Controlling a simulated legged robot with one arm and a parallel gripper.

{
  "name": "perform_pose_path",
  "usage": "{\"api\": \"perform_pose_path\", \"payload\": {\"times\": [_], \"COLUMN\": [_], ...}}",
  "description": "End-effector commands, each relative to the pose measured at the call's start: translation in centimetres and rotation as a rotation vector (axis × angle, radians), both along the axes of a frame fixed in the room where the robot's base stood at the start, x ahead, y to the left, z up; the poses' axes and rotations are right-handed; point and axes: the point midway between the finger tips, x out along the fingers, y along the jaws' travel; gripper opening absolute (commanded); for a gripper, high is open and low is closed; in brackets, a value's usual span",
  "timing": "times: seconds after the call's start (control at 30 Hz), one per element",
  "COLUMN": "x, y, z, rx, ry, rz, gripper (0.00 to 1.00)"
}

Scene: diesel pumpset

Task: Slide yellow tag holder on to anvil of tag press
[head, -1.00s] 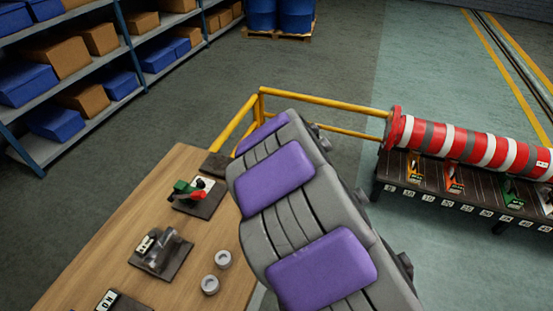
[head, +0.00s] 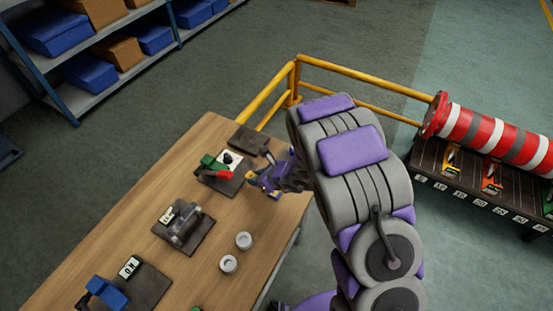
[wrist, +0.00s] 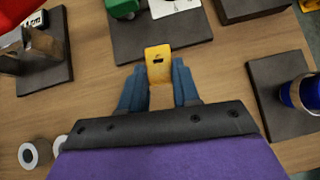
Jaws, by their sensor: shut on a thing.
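The yellow tag holder (wrist: 158,62) is between the blue fingers of my gripper (wrist: 158,88) in the wrist view, with a dark slot near its far end. In the head view my gripper (head: 262,181) is over the far right part of the table, and the holder shows there only as a small yellow spot. Just beyond it is a dark plate (wrist: 150,45) carrying a green device with a red handle (head: 215,167), which looks like the tag press. It also shows as a green part (wrist: 122,8) at the wrist view's top edge. Its anvil is not clearly visible.
A grey clamp-like fixture (head: 185,225) and two white rings (head: 243,240) stand left of my arm. A blue device (head: 103,292) is at the near left. A blue cylinder (wrist: 308,92) stands at right. Yellow rails (head: 365,92) run behind the table.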

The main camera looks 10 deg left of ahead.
Motion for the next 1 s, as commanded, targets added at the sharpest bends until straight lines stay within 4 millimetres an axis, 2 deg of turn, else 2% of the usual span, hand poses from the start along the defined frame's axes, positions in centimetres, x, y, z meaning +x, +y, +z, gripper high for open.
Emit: {"api": "perform_pose_path", "payload": {"times": [0.1, 0.23, 1.0], "x": [-1.0, -1.5, -1.7], "y": [1.4, 2.1, 2.3], "z": [-1.7, -2.5, -3.0], "rx": [0.002, 0.002, 0.005], "ry": [0.004, -0.001, -0.003], "rz": [0.057, 0.095, 0.103], "gripper": [0.14, 0.14, 0.14]}}
